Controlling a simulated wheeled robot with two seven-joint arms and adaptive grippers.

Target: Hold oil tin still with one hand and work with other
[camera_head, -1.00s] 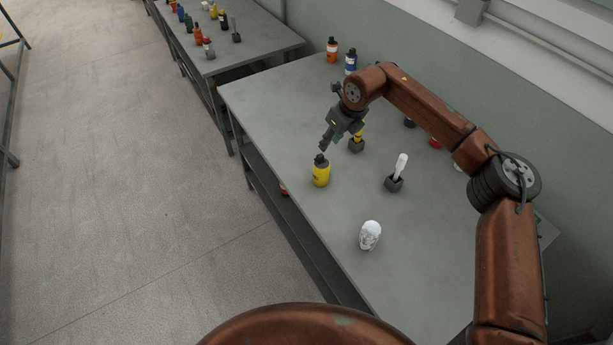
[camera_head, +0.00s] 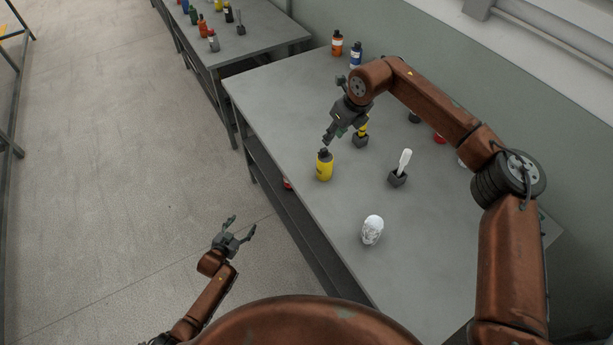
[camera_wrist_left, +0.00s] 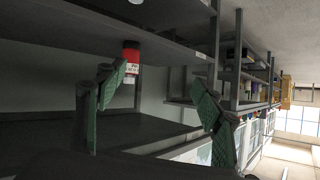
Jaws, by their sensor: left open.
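A yellow tin (camera_head: 324,168) with a dark cap stands upright on the grey table. It is the likeliest oil tin, but its label is too small to read. My right gripper (camera_head: 328,138) hangs just above and behind its cap. Whether the two touch, and how its fingers stand, I cannot tell. My left gripper (camera_head: 242,223) is open and empty over the floor, left of the table edge. In the left wrist view its spread fingers (camera_wrist_left: 160,76) face the table's underside, where a red and white can (camera_wrist_left: 131,58) shows.

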